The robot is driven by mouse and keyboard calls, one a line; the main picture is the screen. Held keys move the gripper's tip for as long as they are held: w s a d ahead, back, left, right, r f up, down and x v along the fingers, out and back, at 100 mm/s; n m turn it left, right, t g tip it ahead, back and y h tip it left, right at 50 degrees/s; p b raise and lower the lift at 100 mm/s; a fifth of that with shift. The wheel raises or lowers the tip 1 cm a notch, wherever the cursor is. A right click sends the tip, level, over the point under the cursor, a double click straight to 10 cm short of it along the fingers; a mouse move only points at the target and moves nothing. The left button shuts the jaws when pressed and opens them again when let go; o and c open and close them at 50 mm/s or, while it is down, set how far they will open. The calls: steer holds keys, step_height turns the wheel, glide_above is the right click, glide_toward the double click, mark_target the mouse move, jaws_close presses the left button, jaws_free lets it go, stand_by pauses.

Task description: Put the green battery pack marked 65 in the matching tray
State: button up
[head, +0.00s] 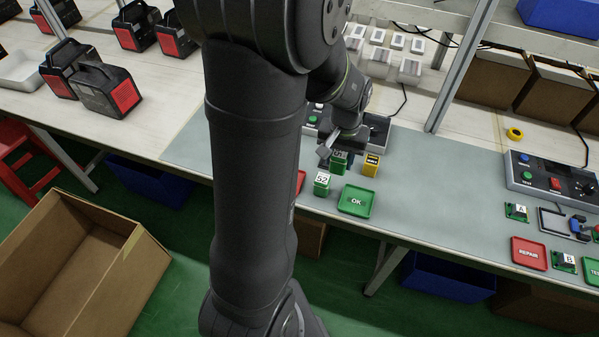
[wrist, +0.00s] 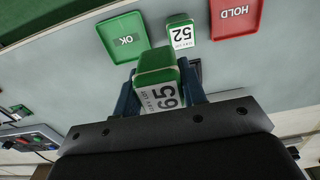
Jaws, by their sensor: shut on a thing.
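The green battery pack marked 65 (wrist: 157,68) is between the blue fingers of my gripper (wrist: 160,82) in the wrist view, which are shut on it. In the head view the same pack (head: 339,163) shows below my gripper (head: 342,149); whether it touches the mat I cannot tell. The green OK tray (head: 356,201) lies empty, nearer the table's front edge than the held pack; it also shows in the wrist view (wrist: 123,36). The red HOLD tray (wrist: 236,17) is empty as far as it shows; in the head view my arm hides most of it.
A green pack marked 52 (head: 322,184) stands between the two trays, close to the OK tray. A yellow pack (head: 371,165) stands just right of the held pack. A control box (head: 376,128) is behind. The mat right of the OK tray is clear.

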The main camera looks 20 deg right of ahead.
steer(key=w+a+f, duration=0.2)
steer(key=w+a, duration=0.1)
steer(key=w+a+f, duration=0.2)
steer(key=w+a, duration=0.1)
steer(key=a, duration=0.1)
steer(key=w+a+f, duration=0.3)
steer(key=shift+w+a, duration=0.25)
steer(key=shift+w, duration=0.1)
steer(key=shift+f, duration=2.05)
steer(key=shift+f, duration=0.2)
steer(key=o, duration=1.2)
steer(key=shift+r, duration=0.1)
step_height(320, 180, up, 12)
steer(key=shift+r, duration=0.1)
